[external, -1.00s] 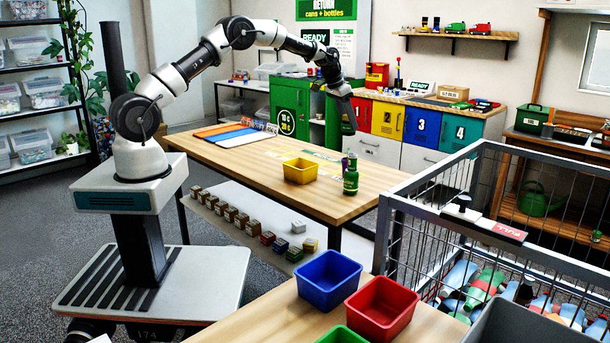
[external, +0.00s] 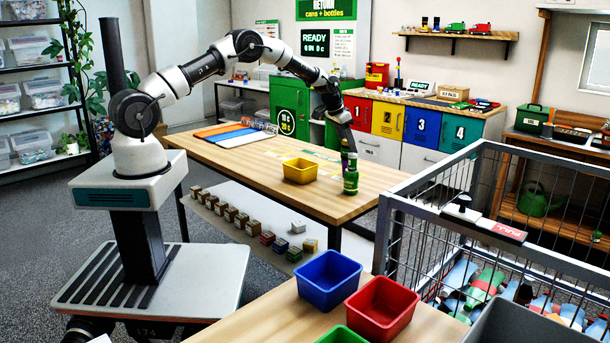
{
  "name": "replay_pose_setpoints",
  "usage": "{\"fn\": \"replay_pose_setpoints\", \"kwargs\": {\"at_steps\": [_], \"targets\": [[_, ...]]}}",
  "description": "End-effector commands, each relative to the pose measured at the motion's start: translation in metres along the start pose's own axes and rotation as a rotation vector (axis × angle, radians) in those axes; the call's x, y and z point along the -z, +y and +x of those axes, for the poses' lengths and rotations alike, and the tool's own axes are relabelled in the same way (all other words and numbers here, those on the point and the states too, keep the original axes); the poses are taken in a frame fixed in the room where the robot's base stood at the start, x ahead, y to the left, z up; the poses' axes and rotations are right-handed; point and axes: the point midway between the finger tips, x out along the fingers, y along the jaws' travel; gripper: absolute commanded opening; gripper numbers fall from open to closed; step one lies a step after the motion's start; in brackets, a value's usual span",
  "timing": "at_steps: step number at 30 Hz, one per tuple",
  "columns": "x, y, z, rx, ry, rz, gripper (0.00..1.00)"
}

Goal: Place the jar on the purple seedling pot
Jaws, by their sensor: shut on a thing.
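My gripper (external: 343,132) is over the right part of the wooden table, pointing down. It is shut on a small dark thing that appears to be the jar (external: 344,146), mostly lost against the fingers. A sliver of the purple seedling pot (external: 344,160) shows right below it, on the table. I cannot tell whether the jar touches the pot. A green bottle-like container (external: 351,182) stands upright just in front and hides much of the pot.
A yellow bin (external: 300,171) sits left of the pot on the wooden table (external: 250,165). Blue (external: 329,281) and red (external: 382,308) bins stand on the nearer table. A wire cage of bottles (external: 470,235) is at the right. The table's middle is mostly clear.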

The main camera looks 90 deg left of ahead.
Motion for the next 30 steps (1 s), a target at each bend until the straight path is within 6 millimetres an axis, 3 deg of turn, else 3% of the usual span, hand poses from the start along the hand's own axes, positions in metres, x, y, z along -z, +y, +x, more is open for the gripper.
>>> {"fn": "replay_pose_setpoints", "kwargs": {"at_steps": [5, 6, 9, 21, 30], "targets": [[-0.002, 0.0, 0.005, 0.0, 0.0, 0.0, 0.18], [-0.001, 0.0, 0.003, 0.0, 0.0, 0.0, 0.49], [-0.001, 0.0, 0.003, 0.0, -0.001, 0.0, 0.61], [0.001, 0.0, -0.007, 0.0, 0.001, 0.0, 0.61], [0.001, 0.0, -0.068, 0.001, 0.003, 0.001, 0.61]]}}
